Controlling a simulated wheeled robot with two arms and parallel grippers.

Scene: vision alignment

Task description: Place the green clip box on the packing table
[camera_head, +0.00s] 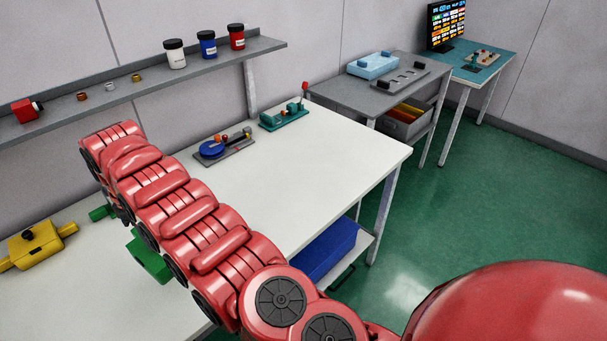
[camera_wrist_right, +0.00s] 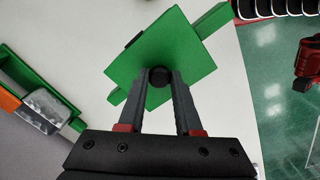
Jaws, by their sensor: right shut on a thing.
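The green clip box (camera_wrist_right: 165,48) fills the upper middle of the right wrist view, with a tab at each of two ends. My right gripper (camera_wrist_right: 160,82) is shut on its black knob. In the head view, part of the green box (camera_head: 150,257) shows beside my red right arm, over the near part of the white table (camera_head: 290,185); the arm hides the rest and the gripper. I cannot tell whether the box touches the table. My left gripper is not in view.
A yellow clip box (camera_head: 35,246) sits at the table's left. Fixtures (camera_head: 224,147) (camera_head: 284,117) stand at its back. The table's right-hand part is clear.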

